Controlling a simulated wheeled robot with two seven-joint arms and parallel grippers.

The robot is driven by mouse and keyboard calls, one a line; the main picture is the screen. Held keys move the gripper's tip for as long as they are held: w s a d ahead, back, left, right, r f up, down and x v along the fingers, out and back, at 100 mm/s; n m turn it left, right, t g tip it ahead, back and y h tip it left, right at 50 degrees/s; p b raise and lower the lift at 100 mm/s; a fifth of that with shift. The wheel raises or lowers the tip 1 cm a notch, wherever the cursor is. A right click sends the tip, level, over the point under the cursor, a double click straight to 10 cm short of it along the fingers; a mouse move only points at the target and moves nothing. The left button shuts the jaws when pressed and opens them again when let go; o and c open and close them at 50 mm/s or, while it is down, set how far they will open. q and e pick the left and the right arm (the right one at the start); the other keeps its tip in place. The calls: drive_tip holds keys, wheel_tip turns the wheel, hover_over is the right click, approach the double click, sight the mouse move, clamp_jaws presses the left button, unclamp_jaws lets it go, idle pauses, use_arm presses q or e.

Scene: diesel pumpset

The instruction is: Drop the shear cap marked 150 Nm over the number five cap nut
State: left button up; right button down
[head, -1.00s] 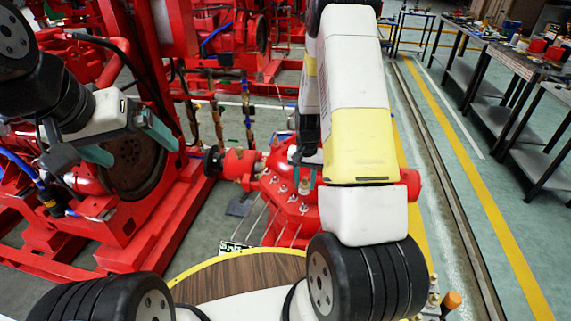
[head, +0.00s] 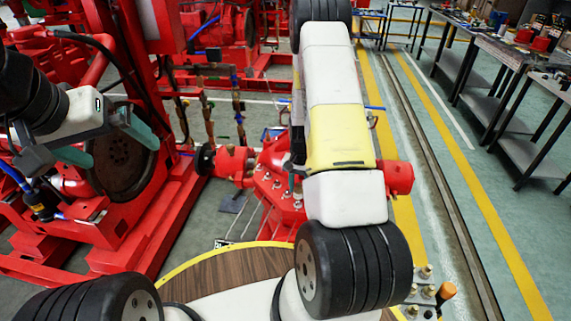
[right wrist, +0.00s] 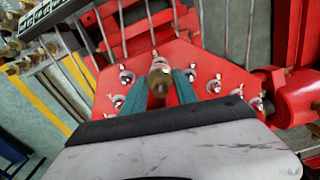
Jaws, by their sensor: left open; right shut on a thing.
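In the right wrist view a small brass-coloured cap (right wrist: 159,76) sits between the teal fingers of my right gripper (right wrist: 160,90), which is shut on it. No marking on it is readable. It appears over the red faceted plate (right wrist: 185,55); its height above the plate cannot be told. Several silver cap nuts, such as one at the plate's right (right wrist: 214,86), stand around it. No nut number is readable. In the head view the right forearm mostly hides the right gripper and cap, above the red pump housing (head: 270,185). My left gripper (head: 108,143) is open and empty, at the left.
The red engine frame (head: 150,225) and its flywheel (head: 120,160) lie close by the left gripper. A round wooden table top (head: 215,280) with a yellow rim is in front. Benches (head: 490,80) with tools line the right. Thin rods (right wrist: 82,75) run by the plate.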

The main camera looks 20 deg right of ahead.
sight(298, 196)
drive_tip(key=shift+f, duration=0.85)
drive_tip(key=shift+f, duration=0.1)
idle(0.5)
drive_tip(key=shift+f, duration=1.4)
drive_tip(key=c, duration=0.9)
unclamp_jaws()
drive_tip(key=shift+r, duration=3.95)
drive_tip(key=shift+r, duration=3.5)
